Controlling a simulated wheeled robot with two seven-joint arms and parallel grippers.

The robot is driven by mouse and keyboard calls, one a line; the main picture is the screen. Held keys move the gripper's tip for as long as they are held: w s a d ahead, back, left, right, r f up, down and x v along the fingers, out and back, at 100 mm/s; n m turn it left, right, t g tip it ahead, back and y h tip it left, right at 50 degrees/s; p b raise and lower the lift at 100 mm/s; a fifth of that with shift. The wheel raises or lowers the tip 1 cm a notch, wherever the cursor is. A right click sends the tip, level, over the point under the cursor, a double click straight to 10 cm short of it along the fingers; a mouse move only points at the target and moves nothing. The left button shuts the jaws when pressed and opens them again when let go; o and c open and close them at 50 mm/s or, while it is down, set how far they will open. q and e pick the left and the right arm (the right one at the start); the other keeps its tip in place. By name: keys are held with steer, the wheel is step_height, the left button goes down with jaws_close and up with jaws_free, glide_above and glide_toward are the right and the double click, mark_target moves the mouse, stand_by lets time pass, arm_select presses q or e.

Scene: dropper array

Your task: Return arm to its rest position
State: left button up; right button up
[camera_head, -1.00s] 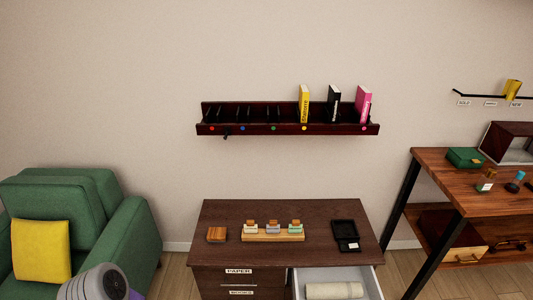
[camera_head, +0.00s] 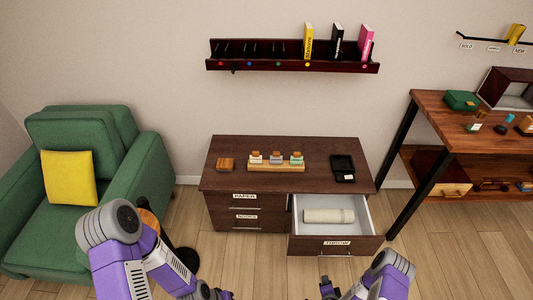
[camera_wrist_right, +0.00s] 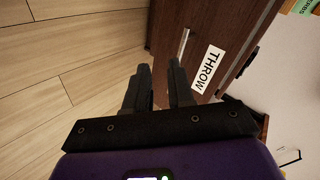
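My right gripper (camera_head: 328,287) is low in front of the open drawer, at the bottom edge of the head view. In the right wrist view my right gripper (camera_wrist_right: 160,66) has its two dark fingers apart with nothing between them. The drawer front labelled THROW (camera_wrist_right: 205,70) lies beyond the fingertips. My left arm (camera_head: 130,250) comes in at the lower left of the head view. My left gripper (camera_head: 218,294) is only partly seen at the bottom edge. A wooden rack (camera_head: 277,169) with three small dropper bottles stands on the dark desk (camera_head: 230,182).
The THROW drawer (camera_head: 336,245) stands open with a pale roll (camera_head: 329,216) inside. A green armchair (camera_head: 50,215) is left, beside a small round stand (camera_head: 182,260). A wooden workbench (camera_head: 450,125) is right. A wall shelf (camera_head: 290,66) holds three books. Floor shows between desk and workbench.

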steer(key=s+a+r+n+g+y+p, duration=0.15)
steer(key=a+r+n+g+y, duration=0.3)
steer(key=a+r+n, duration=0.45)
steer(key=s+a+r+n+g+y+p, duration=0.1)
steer(key=s+a+r+n+g, duration=0.3)
steer(key=s+a+r, duration=0.4)
step_height(320, 180, up, 4)
steer(key=shift+s+a+f+g+y, duration=0.15)
steer(key=shift+s+a+g+y, duration=0.25)
steer(key=shift+s+g, duration=0.25)
